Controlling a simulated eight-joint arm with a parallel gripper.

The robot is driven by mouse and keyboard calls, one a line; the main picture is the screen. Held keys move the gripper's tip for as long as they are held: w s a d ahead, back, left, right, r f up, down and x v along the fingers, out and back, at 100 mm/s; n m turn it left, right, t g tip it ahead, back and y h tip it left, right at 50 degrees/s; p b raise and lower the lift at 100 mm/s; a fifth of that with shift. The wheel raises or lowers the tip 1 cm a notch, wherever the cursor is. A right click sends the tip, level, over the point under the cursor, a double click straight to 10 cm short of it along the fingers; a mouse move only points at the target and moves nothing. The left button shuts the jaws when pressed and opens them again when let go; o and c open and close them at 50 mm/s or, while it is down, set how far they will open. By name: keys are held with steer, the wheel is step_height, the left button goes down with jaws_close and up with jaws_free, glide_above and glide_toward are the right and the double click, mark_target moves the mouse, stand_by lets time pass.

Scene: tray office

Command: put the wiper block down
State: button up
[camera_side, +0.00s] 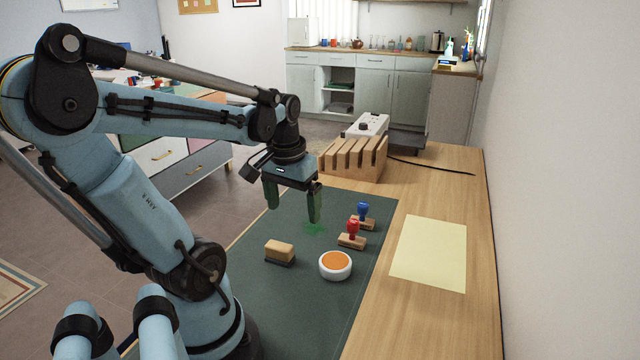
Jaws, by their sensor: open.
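The wiper block (280,251), with a tan wooden top and a dark underside, rests on the dark green mat (254,300). My gripper (293,205) is above the mat, beyond the block and a little to its right in the picture. Its two green fingers are apart with nothing between them. The gripper does not touch the block.
A white round dish with an orange pad (335,265) stands right of the block. A red-handled stamp (352,235) and a blue-handled stamp (363,216) stand near the gripper. A slotted wooden rack (354,160) is behind. Yellow paper (430,252) lies on the right.

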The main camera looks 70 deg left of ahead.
steer(key=w+d+m+t, duration=0.3)
steer(key=w+d, duration=0.1)
steer(key=d, duration=0.4)
steer(key=w+d+r+m+t, duration=0.1)
steer(key=w+d+m+t, duration=0.2)
steer(key=d, duration=0.6)
steer(key=shift+w+r+m+h, duration=0.15)
steer(key=shift+w+m+h, duration=0.25)
steer(key=shift+w+m, duration=0.4)
steer(key=shift+a, duration=0.1)
steer(key=c, duration=0.6)
steer(key=shift+a, duration=0.1)
